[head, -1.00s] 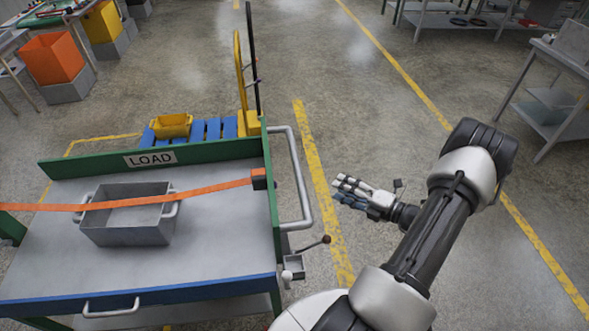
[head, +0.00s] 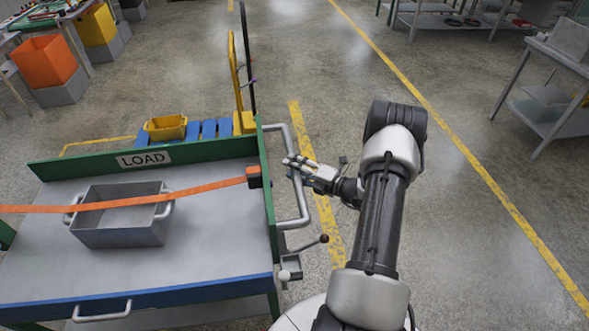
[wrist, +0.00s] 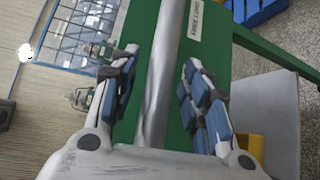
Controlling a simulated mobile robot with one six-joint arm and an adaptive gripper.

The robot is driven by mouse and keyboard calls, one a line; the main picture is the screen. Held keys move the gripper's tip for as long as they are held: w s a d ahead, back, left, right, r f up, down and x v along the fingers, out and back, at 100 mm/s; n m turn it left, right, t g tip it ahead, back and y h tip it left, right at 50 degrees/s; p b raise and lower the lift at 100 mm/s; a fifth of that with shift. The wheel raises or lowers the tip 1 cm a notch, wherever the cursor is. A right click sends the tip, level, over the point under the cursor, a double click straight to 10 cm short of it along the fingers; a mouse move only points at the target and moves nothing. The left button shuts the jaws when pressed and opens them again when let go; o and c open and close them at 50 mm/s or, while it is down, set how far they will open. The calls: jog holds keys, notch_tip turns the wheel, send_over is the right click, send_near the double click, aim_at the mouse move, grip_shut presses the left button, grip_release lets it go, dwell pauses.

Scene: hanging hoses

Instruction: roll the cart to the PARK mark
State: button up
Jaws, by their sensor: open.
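The cart (head: 50,250) stands at the left in the head view, with a grey top, green end panels and a LOAD label (head: 145,159). Its grey tubular handle (head: 301,190) sticks out on its right side. My gripper (head: 290,168) is at this handle. In the wrist view the handle bar (wrist: 160,80) runs between the two open fingers (wrist: 157,88), with gaps on both sides. A grey bin (head: 120,235) sits on the cart under an orange strap (head: 200,189). A lever with a dark knob (head: 324,239) shows below the handle. No PARK mark is readable.
A blue pallet (head: 208,129) with a yellow bin (head: 165,127) and a yellow hand truck (head: 236,80) stand behind the cart. Yellow floor lines (head: 460,147) run to the right. A grey table (head: 550,75) stands at the far right. The floor between is clear.

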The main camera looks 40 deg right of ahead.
jog(key=shift+w, duration=0.15)
jog(key=shift+c, duration=0.2)
grip_shut()
dwell(0.3)
